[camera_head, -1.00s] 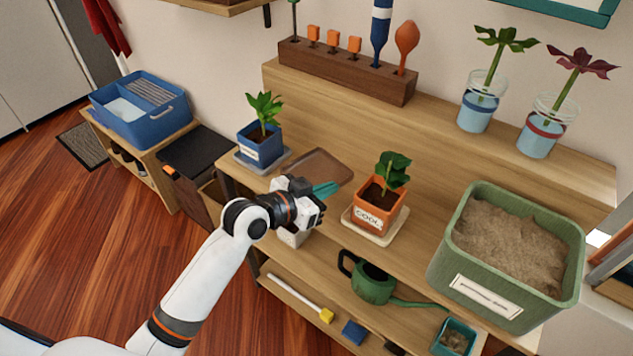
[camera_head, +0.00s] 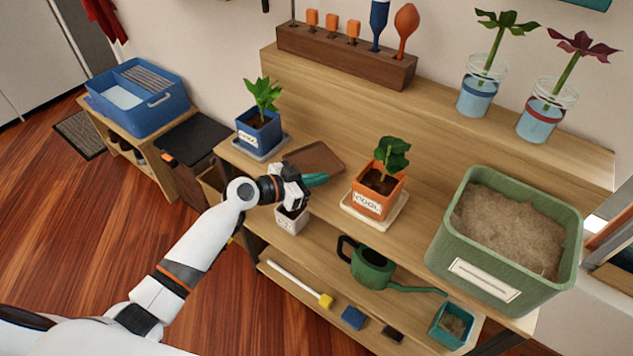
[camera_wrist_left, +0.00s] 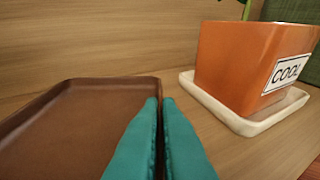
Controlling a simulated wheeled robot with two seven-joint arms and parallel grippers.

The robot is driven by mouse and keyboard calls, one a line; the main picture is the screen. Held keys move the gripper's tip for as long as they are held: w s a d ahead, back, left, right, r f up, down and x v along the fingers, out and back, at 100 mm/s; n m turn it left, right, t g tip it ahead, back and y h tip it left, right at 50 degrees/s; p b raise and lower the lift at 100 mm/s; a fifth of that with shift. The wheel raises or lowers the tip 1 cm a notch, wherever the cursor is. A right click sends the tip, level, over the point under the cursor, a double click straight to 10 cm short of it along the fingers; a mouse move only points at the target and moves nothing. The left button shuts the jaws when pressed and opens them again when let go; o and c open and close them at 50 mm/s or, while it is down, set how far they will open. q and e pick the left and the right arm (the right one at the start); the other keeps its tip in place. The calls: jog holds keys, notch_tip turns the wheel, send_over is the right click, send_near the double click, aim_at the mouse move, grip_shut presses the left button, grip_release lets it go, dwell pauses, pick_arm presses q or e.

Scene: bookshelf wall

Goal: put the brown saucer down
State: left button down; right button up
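The brown saucer (camera_head: 316,156) is a flat square tray with a low rim, between the blue pot (camera_head: 259,130) and the orange pot (camera_head: 379,190) at the wooden shelf (camera_head: 440,170). My left gripper (camera_head: 317,180) has teal fingers, closed on the saucer's near right rim. In the left wrist view the rim runs between the two fingertips (camera_wrist_left: 160,105), and the saucer (camera_wrist_left: 75,120) extends left, looking roughly level. It looks at or just above the wood; I cannot tell whether it touches. My right gripper is not in view.
The orange pot stands on a white saucer (camera_head: 372,216), close right of my fingers. A small whitish pot (camera_head: 291,221) is below my gripper. A green soil bin (camera_head: 510,245) stands right, and a green watering can (camera_head: 372,268) on the lower shelf.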

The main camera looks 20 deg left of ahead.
pick_arm(q)
jog(key=shift+f, duration=0.7)
jog(key=c, duration=1.6)
grip_release()
jog(key=shift+c, duration=0.2)
jog(key=shift+s+a, duration=0.1)
jog(key=b+v, duration=0.2)
jog(key=v, duration=0.9)
jog(key=shift+s+a+r, duration=0.2)
jog(key=shift+s, duration=0.05)
